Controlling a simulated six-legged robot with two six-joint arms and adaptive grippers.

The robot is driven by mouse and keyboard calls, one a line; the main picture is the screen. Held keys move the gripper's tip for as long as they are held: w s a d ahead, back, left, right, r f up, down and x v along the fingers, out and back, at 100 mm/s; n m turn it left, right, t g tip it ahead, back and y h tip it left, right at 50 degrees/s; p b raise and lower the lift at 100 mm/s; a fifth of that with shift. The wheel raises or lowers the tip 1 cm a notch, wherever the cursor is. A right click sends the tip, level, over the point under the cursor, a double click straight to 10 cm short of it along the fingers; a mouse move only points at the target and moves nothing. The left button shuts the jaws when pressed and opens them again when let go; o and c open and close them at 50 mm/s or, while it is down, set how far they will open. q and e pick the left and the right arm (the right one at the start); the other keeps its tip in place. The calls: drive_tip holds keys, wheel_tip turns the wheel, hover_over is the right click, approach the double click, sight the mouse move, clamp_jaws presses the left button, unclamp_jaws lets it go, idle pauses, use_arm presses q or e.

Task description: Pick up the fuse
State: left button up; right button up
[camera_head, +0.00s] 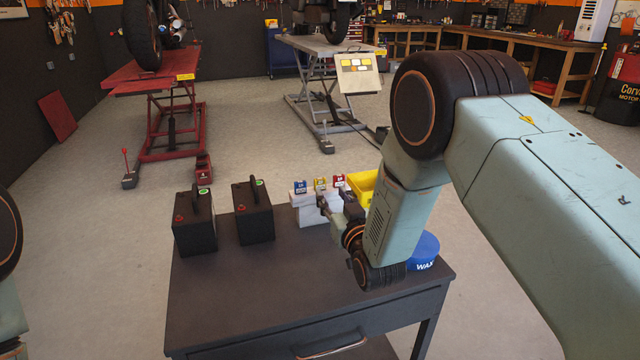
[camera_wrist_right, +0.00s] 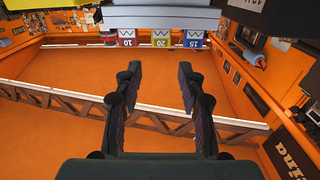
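Three fuses stand in a row on a light grey block (camera_head: 318,212) at the table's far edge: a blue fuse (camera_head: 300,187), a yellow fuse (camera_head: 320,184) and a red fuse (camera_head: 338,182). In the right wrist view the red fuse (camera_wrist_right: 127,38), yellow fuse (camera_wrist_right: 161,38) and blue fuse (camera_wrist_right: 193,38) show near the top, beyond the fingertips. My right gripper (camera_head: 324,202) is beside the block in the head view. In the wrist view its fingers (camera_wrist_right: 159,76) are spread with nothing between them. My left gripper is out of view.
Two black battery-like boxes (camera_head: 195,232) (camera_head: 254,222) stand on the left of the dark table (camera_head: 260,290). A yellow bin (camera_head: 361,184) and a blue wax tin (camera_head: 424,250) are partly behind my right arm. The table's front middle is clear. Motorcycle lifts stand beyond.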

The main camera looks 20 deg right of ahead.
sight(320, 181)
drive_tip(key=w, duration=0.1)
drive_tip(key=w+b, duration=0.1)
drive_tip(key=w, duration=0.3)
drive_tip(key=shift+a+f, duration=0.2)
drive_tip(key=shift+f, duration=0.2)
drive_tip(key=shift+w+d+r+b, duration=0.15)
drive_tip(key=shift+w+b, duration=0.2)
drive_tip(key=shift+w, duration=0.3)
drive_tip(key=shift+w+a, duration=0.2)
drive_tip(key=shift+w, duration=0.25)
drive_tip(key=shift+s+d, duration=0.15)
drive_tip(key=shift+s, duration=0.05)
drive_tip(key=c, duration=0.3)
drive_tip(key=shift+w, duration=0.1)
drive_tip(key=shift+c, duration=1.1)
